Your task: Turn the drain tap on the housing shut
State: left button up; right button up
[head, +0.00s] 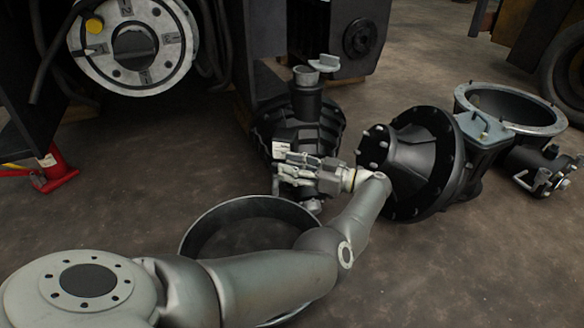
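A black ribbed housing (265,127) stands on the floor in the middle, with an upright neck and a grey cup-like top (306,76). My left gripper (284,163) is in front of its lower part, pointing left, with the wrist to its right. The fingers overlap the housing, and I cannot tell whether they touch or hold anything. No drain tap shows clearly there; the gripper covers that area. A small metal fitting (313,206) shows just below the gripper. My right gripper is not in view.
A round shallow pan (195,228) lies on the floor below, partly behind my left arm. A black flanged housing (424,150) lies at right, beside a wide ring opening (540,128) and a fitting with a metal handle (533,181). A red jack (55,172) stands at left.

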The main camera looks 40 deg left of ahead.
pick_arm(q)
jog(key=shift+r, duration=0.1)
notch_tip(320, 180, up, 10)
jog(key=shift+f, duration=0.1)
dwell(0.5)
